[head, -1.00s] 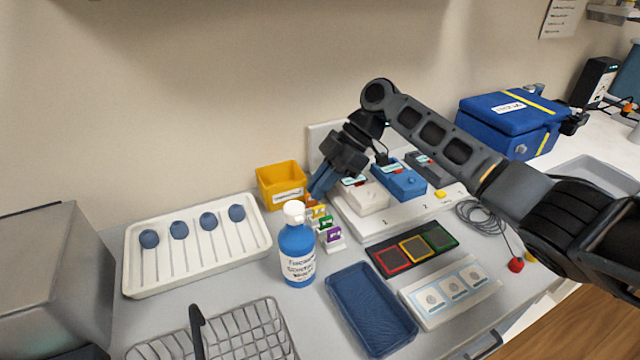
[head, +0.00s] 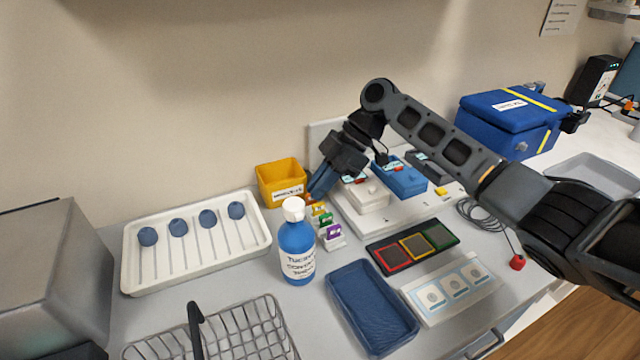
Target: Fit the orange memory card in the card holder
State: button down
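My gripper (head: 317,192) points down and to the left with its blue fingers, behind the blue bottle and in front of the yellow bin. A small bit of orange (head: 309,201), likely the orange memory card, shows right at the fingertips. I cannot tell whether the fingers hold it or only stand beside it. A row of small white holders (head: 337,243) runs toward the front from there, with yellow, green (head: 326,219) and purple (head: 334,231) cards upright in it. The far end of the row is partly hidden by the fingers.
A blue bottle (head: 297,250) with a white cap stands close to the left of the row. A yellow bin (head: 282,183) is behind it. A white platform (head: 390,225) with white and blue devices lies to the right. A blue tray (head: 372,308) is in front.

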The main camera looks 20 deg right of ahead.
jog(key=c, duration=1.5)
grip_release()
jog(key=shift+r, duration=0.1)
jog(key=shift+r+p, duration=1.1)
jog(key=shift+r, duration=0.8)
jog(key=shift+o, duration=0.3)
jog(key=o, duration=0.5)
